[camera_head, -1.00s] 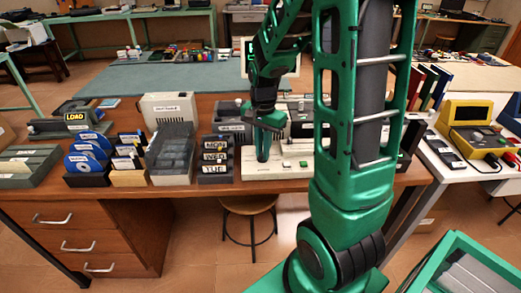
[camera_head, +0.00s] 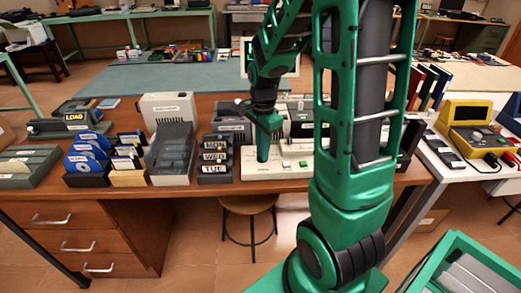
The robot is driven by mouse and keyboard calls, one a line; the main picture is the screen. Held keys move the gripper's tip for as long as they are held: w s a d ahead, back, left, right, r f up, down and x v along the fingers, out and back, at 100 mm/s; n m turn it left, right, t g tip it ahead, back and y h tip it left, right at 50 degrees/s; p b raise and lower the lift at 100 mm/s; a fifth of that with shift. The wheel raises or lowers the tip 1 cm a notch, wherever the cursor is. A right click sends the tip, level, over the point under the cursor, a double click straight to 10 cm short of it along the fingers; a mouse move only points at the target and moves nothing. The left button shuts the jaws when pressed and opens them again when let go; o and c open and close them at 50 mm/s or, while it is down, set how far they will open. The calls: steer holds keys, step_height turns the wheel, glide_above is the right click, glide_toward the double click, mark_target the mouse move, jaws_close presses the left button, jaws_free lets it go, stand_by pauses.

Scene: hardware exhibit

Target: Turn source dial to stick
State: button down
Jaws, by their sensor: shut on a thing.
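My gripper (camera_head: 263,150) points down over the left part of a cream device panel (camera_head: 282,172) on the wooden desk. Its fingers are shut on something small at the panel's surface. The source dial cannot be made out; the fingers cover that spot, so I cannot read its setting. A green button (camera_head: 303,163) shows on the panel to the right of the fingers. My arm hides the right part of the panel.
A small stand with day labels (camera_head: 215,168) is close to the left of the panel. A dark grey box (camera_head: 172,158) and blue discs (camera_head: 88,155) stand farther left. A grey machine (camera_head: 232,122) stands behind. A yellow device (camera_head: 470,125) is on the white table at right.

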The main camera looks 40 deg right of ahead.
steer(key=shift+w+a+r, duration=0.1)
steer(key=shift+w+a, duration=0.05)
steer(key=shift+w, duration=0.1)
steer(key=c, duration=1.8)
jaws_free()
steer(key=shift+s, duration=0.1)
step_height(320, 180, up, 11)
steer(key=shift+f, duration=0.2)
steer(key=s+f+n, duration=0.1)
steer(key=s+n, duration=1.1)
steer(key=s, duration=0.9)
steer(key=shift+s+a, duration=0.25)
